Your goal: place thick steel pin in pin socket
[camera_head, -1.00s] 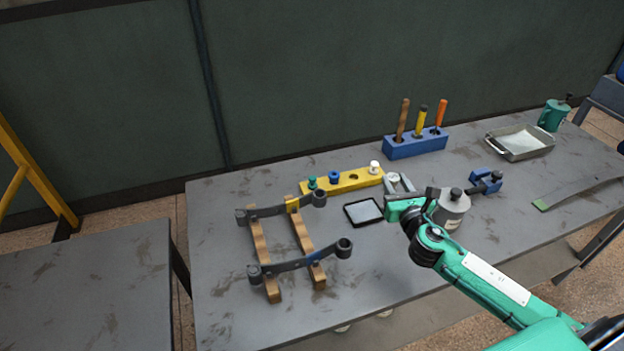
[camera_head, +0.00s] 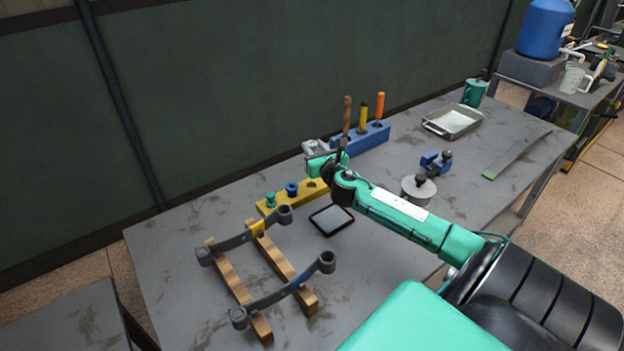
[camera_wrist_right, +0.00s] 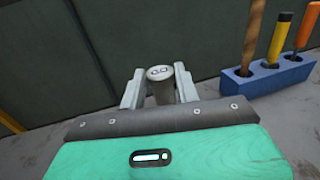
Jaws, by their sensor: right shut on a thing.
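My right gripper (camera_head: 316,148) is shut on a thick steel pin, above the right end of the yellow pin block. In the right wrist view the pin (camera_wrist_right: 161,88) stands upright between the two fingers, with a marking on its round top. My gripper and forearm hide the block's right end. I cannot tell which opening is the pin socket. My left gripper is not in view.
Two curved springs lie across wooden bars (camera_head: 228,271) at front left. A black-rimmed tray (camera_head: 332,219) lies near the block. A blue tool holder (camera_head: 370,138) with upright handles stands behind. A grey cylinder (camera_head: 418,190), a blue clamp (camera_head: 436,162) and a metal pan (camera_head: 453,121) are right.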

